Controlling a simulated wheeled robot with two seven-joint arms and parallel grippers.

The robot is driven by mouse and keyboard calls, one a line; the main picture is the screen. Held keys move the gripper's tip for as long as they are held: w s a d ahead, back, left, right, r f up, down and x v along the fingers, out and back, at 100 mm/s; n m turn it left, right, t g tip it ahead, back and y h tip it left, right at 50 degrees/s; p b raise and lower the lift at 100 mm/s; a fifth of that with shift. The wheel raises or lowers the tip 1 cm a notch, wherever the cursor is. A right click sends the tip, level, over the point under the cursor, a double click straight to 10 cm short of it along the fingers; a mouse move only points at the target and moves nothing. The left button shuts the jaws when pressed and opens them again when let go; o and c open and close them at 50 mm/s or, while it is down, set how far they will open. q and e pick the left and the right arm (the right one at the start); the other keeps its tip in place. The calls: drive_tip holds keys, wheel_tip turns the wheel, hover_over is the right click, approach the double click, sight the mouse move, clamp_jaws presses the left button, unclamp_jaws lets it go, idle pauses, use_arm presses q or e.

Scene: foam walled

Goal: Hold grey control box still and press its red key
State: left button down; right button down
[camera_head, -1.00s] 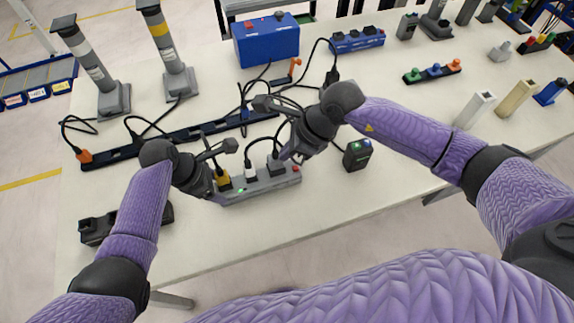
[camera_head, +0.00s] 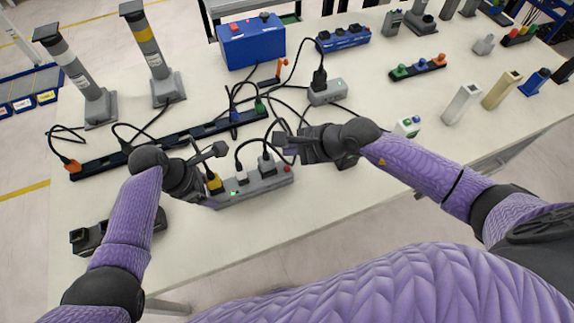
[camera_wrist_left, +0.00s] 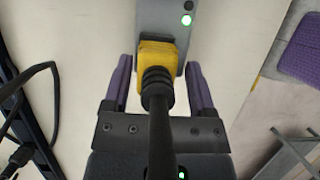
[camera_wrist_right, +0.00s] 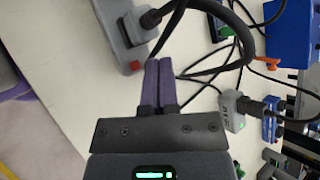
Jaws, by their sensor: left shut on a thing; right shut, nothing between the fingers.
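The grey control box (camera_head: 255,188) is a long strip near the table's front edge, with a yellow plug (camera_head: 214,183), a white plug and a black plug in it. A green light glows near its left end. Its red key (camera_head: 287,169) is at the right end, also in the right wrist view (camera_wrist_right: 135,65).
Black cables run behind the box to a long black strip (camera_head: 180,138). A smaller grey box (camera_head: 325,92) with a black plug stands behind my right gripper. A blue box (camera_head: 251,42) is further back. A black block (camera_head: 88,239) lies at front left.

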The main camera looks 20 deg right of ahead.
drive_tip(key=shift+f, duration=2.05)
idle(0.4)
drive_tip(key=shift+f, duration=0.4)
drive_tip(key=shift+f, duration=0.45)
idle(0.5)
drive_tip(key=shift+r, duration=0.9)
drive_tip(key=shift+r, duration=2.5)
